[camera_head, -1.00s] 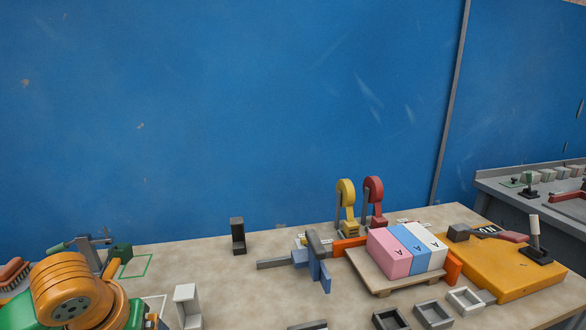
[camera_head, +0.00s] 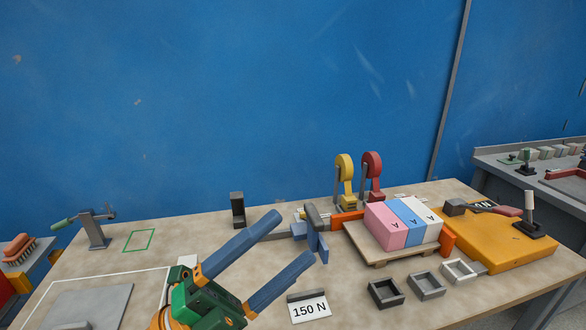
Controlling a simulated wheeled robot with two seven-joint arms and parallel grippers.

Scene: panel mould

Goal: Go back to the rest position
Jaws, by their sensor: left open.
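My left gripper (camera_head: 294,261) shows at the lower middle of the head view. It has a green body and two long blue fingers, spread apart with nothing between them. The fingers point up and right over the bench, near the blue and grey clamp (camera_head: 317,229). I cannot tell whether a finger touches anything there. My right gripper is not in view.
The workbench (camera_head: 230,212) holds a wooden board (camera_head: 377,255) with pink, blue and white blocks (camera_head: 403,224). Small open boxes (camera_head: 428,286), a "150 N" card (camera_head: 310,311) and an orange plate (camera_head: 500,255) lie around it. A grey plate (camera_head: 90,306) lies at left.

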